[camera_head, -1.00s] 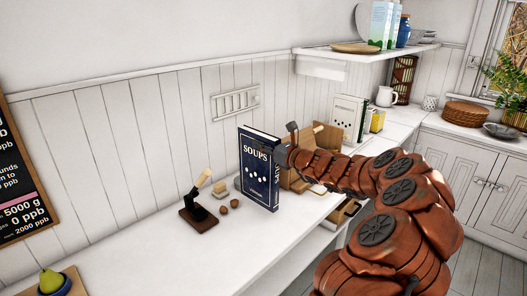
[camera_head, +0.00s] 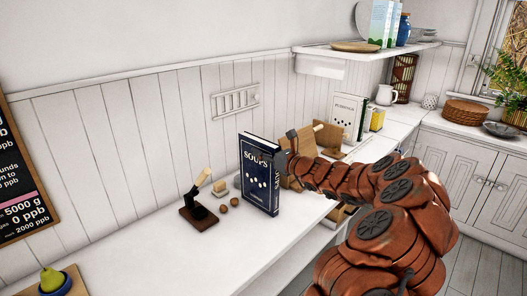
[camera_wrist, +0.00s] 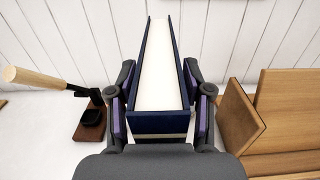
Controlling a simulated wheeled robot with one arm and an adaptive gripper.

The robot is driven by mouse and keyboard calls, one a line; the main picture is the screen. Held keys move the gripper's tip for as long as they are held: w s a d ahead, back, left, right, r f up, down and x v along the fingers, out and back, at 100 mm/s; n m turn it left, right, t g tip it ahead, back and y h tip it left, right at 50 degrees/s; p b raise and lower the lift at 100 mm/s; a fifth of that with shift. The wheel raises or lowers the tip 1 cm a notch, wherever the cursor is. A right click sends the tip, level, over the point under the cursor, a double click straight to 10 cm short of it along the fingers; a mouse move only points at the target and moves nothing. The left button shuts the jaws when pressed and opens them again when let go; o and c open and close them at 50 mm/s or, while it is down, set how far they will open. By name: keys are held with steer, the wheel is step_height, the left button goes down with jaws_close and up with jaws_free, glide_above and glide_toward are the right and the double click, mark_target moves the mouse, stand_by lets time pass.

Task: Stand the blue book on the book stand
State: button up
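The blue book (camera_head: 259,180), titled "SOUPS", is upright with its cover toward the head camera. My gripper (camera_wrist: 162,108) is shut on it, with a finger against each side in the wrist view. The book's pale page edges (camera_wrist: 160,65) face the wrist camera. In the head view my gripper is largely hidden behind the book and arm. I cannot tell whether the book's bottom touches the counter. A wooden stand with angled panels, seemingly the book stand (camera_wrist: 283,108), is just right of the gripper. It shows partly behind my arm in the head view (camera_head: 329,138).
A dark-based tool with a pale wooden handle (camera_head: 199,202) stands left of the book, beside small brown balls (camera_head: 228,206) and a small pale block (camera_head: 220,188). A white book (camera_head: 347,115) stands behind the stand.

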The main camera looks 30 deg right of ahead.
stand_by(0.3)
steer(key=shift+s+r, duration=0.1)
steer(key=shift+r, duration=0.05)
steer(key=b+v, duration=0.1)
steer(key=v, duration=1.1)
steer(key=shift+a, duration=0.1)
